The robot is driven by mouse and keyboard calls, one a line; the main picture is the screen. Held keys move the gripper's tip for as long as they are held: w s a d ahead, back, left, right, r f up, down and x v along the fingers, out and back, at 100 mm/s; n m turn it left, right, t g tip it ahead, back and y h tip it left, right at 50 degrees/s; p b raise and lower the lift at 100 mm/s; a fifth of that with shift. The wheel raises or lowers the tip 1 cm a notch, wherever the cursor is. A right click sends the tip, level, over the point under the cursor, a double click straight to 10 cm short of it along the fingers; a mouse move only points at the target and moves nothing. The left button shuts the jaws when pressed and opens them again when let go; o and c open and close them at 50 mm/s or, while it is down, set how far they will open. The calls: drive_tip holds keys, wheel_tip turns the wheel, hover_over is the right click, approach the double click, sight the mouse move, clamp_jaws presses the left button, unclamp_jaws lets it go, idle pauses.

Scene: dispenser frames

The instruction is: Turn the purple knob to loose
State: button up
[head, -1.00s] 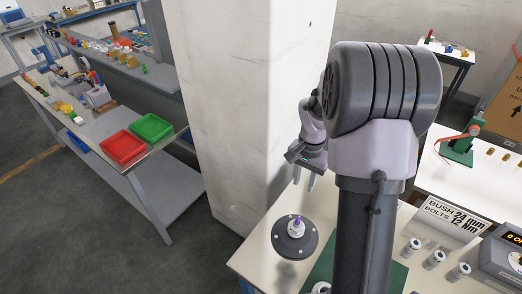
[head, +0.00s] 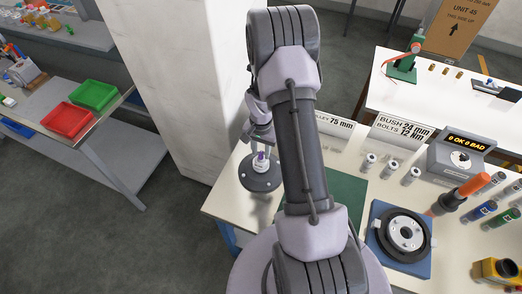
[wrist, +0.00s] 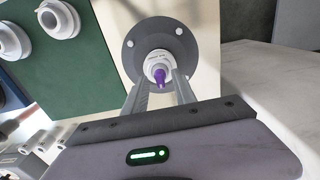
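The purple knob (wrist: 161,77) sits on top of a white cylindrical body (wrist: 158,60), which stands upright on a dark round base (wrist: 194,45). In the wrist view the knob's narrow end points toward my gripper. Markings on the white collar are too small to read. My gripper (wrist: 162,88) is open, with one finger on each side of the knob and white body; I cannot tell whether they touch. In the head view the knob (head: 261,155) shows just below my gripper (head: 262,141), and the fingers are hard to make out.
A green mat (head: 347,190) lies right of the base. A blue fixture with a dark ring (head: 377,235), several small metal cylinders and a grey counter box (head: 455,158) stand farther right. A white pillar (head: 180,80) rises close behind and left of the base.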

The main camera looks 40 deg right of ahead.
clamp_jaws()
drive_tip(key=shift+n, duration=0.3)
drive_tip(key=n+b, duration=0.2)
drive_tip(key=n, duration=0.1)
drive_tip(key=shift+n, duration=0.4)
drive_tip(key=n+b, duration=0.1)
drive_tip(key=n, duration=0.3)
drive_tip(key=shift+n, duration=0.3)
drive_tip(key=n, duration=0.4)
drive_tip(key=shift+n, duration=2.5)
